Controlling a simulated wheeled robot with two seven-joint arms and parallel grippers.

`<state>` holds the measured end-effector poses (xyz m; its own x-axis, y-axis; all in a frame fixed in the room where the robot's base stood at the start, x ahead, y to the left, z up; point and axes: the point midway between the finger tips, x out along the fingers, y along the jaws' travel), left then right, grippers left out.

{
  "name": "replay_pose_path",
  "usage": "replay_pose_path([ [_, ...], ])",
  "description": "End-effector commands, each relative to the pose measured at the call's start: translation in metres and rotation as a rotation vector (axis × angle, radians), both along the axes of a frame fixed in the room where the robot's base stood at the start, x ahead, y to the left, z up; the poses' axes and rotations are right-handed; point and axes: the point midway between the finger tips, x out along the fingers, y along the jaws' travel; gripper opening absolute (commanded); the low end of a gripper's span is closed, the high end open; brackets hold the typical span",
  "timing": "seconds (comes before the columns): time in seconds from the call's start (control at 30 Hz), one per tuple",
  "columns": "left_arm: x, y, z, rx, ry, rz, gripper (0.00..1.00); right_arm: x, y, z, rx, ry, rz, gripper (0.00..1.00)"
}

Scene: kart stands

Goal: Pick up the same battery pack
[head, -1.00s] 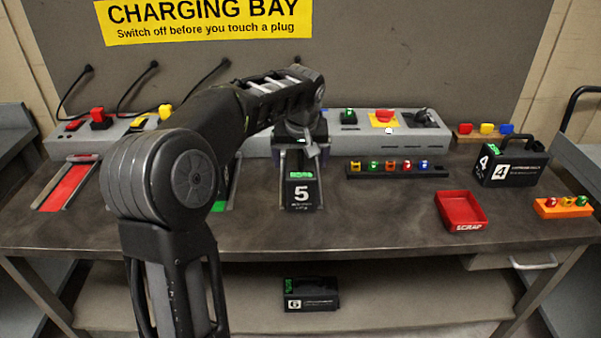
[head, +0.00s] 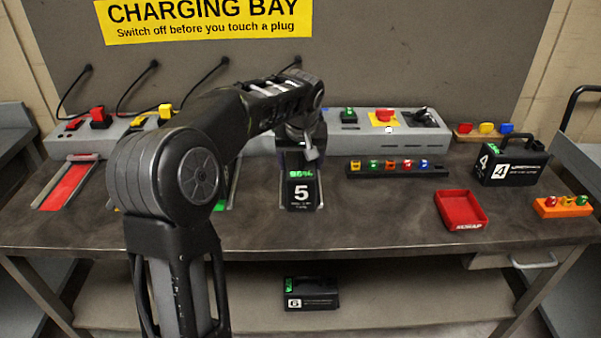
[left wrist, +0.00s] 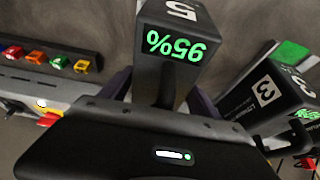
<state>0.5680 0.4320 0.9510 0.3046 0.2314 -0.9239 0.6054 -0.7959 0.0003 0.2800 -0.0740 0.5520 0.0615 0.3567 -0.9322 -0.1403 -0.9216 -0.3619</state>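Battery pack 5 (head: 301,192) is a black box with a white number and a green display, at the middle of the bench. In the left wrist view its display (left wrist: 176,45) reads 95%. My left gripper (head: 300,133) is over its rear end. In the left wrist view purple finger parts of my left gripper (left wrist: 160,96) show on both sides of the dark handle, and the gripper looks shut on it. The fingertips are hidden. The pack looks tilted, front face turned up. My right gripper is in neither view.
Pack 3 (left wrist: 265,98) stands beside pack 5, hidden by my arm in the head view. Pack 4 (head: 510,165) stands at the right, pack 6 (head: 311,295) on the lower shelf. A red scrap tray (head: 461,211) and a rack of coloured pieces (head: 397,169) are right of pack 5.

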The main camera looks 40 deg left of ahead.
Motion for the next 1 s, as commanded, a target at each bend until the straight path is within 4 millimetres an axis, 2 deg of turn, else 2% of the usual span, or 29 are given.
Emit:
replay_pose_path([
  [0.07, 0.0, 0.0, 0.0, 0.0, 0.0, 0.0, 0.64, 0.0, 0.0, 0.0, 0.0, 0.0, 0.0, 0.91],
  [0.83, 0.0001, -0.0001, 0.0, 0.0, 0.0, 0.0, 0.01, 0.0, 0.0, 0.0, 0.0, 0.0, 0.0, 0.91],
  [1.0, 0.0016, 0.0002, 0.0038, 0.002, -0.009, -0.001, 0.0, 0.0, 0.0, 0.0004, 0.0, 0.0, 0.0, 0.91],
])
